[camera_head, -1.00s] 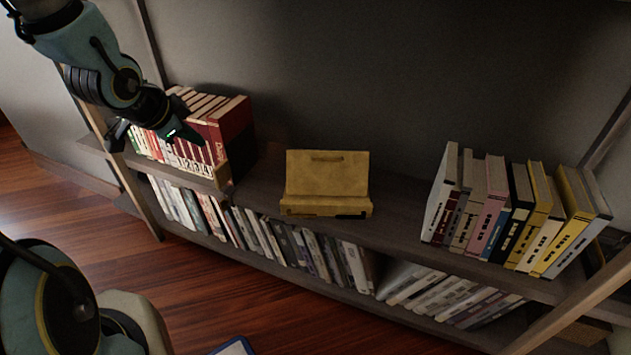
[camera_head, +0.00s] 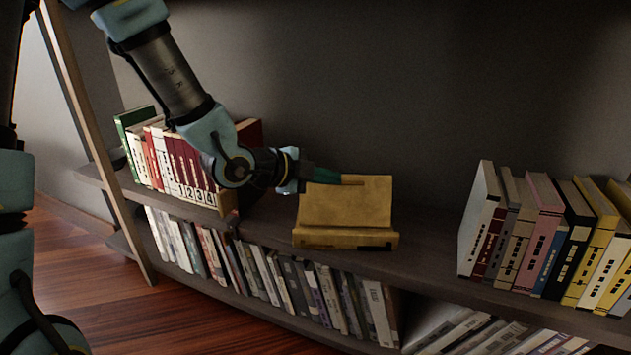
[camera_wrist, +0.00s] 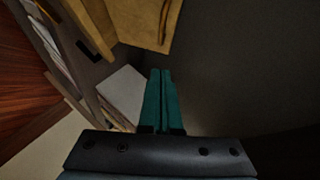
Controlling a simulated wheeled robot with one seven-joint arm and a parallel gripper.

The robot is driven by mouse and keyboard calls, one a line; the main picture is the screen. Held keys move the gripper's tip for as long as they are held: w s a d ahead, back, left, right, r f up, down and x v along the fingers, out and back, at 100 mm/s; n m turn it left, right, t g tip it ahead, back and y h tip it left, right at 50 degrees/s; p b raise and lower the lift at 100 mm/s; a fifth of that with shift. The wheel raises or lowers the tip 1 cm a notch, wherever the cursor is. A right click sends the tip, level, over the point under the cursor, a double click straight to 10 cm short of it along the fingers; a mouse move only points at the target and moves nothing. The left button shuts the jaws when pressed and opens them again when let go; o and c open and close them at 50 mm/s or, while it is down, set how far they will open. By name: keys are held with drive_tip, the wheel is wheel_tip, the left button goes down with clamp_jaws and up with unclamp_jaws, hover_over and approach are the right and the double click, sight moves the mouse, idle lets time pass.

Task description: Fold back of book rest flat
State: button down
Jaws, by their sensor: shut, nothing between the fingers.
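The book rest (camera_head: 345,209) is a yellow-brown wooden stand on the upper shelf, between two groups of books. Its back panel stands up, leaning backward, above a front ledge (camera_head: 345,238). My gripper (camera_head: 350,180) is at the top left of the back panel, and its dark green fingers lie along the upper edge. Whether the fingers touch the panel I cannot tell. In the wrist view the fingers (camera_wrist: 161,82) are together and empty, and the book rest (camera_wrist: 150,22) is at the top, just beyond the fingertips.
Numbered red books and others (camera_head: 180,160) stand left of the rest, close under my arm. Several books (camera_head: 540,235) stand to the right. The shelf between them and the rest (camera_head: 430,230) is clear. A dark wall (camera_head: 400,90) is behind. More books (camera_head: 300,285) fill the lower shelf.

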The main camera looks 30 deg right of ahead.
sight(352, 182)
drive_tip(key=shift+w+d+f+b, duration=0.2)
drive_tip(key=shift+w+d+f, duration=0.25)
drive_tip(key=shift+d+f, duration=0.3)
drive_tip(key=shift+w+d+f+b, duration=0.15)
drive_tip(key=shift+w+d+f, duration=0.4)
drive_tip(key=shift+d, duration=0.35)
drive_tip(key=shift+w+d+f+b, duration=0.2)
drive_tip(key=shift+w+d+f, duration=0.2)
drive_tip(key=shift+d+f, duration=0.35)
drive_tip(key=shift+w+d+r+p, duration=0.1)
drive_tip(key=shift+d+r+p, duration=0.05)
drive_tip(key=shift+r+p, duration=0.15)
